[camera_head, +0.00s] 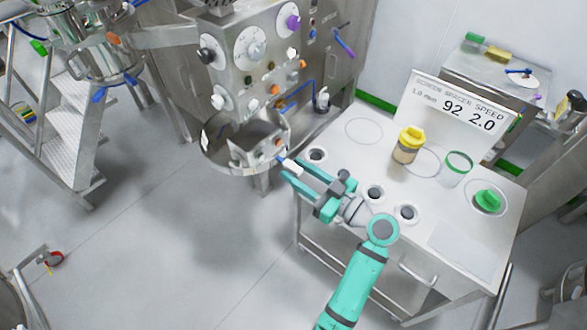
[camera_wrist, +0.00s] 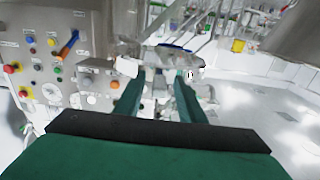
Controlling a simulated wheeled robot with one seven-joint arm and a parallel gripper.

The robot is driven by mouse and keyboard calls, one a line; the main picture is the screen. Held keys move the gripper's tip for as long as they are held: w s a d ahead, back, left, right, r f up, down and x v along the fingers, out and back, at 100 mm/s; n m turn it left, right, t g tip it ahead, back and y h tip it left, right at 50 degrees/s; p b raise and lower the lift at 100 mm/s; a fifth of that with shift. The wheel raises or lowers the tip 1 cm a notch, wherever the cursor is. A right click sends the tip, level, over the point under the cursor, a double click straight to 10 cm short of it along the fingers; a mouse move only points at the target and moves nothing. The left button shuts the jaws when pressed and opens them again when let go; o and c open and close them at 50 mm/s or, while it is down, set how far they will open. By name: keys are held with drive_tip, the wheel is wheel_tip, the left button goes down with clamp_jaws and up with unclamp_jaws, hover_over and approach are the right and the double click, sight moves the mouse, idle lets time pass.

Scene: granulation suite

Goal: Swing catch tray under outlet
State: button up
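The catch tray (camera_head: 218,158) is a round, shallow metal pan below the machine's panel, with a box-like metal part over it. A short white piece with a blue end (camera_head: 291,167) sticks out at the tray's right edge; I cannot tell whether it is the tray's handle. My gripper (camera_head: 286,169) has its teal fingertips at this white piece. In the wrist view the two fingers (camera_wrist: 158,88) stand apart, with grey metal parts visible between and beyond them. I cannot tell whether either finger touches anything. The outlet is not clearly visible.
The machine's panel (camera_head: 270,60) with knobs rises close behind the tray. A white-topped cart (camera_head: 365,160) stands right, carrying a yellow-capped jar (camera_head: 408,145), a green-rimmed beaker (camera_head: 456,167) and a sign (camera_head: 462,104). Metal steps (camera_head: 65,140) are at left. The floor below the tray is clear.

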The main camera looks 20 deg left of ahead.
drive_tip(key=shift+x, duration=0.75)
drive_tip(key=shift+c, duration=0.6)
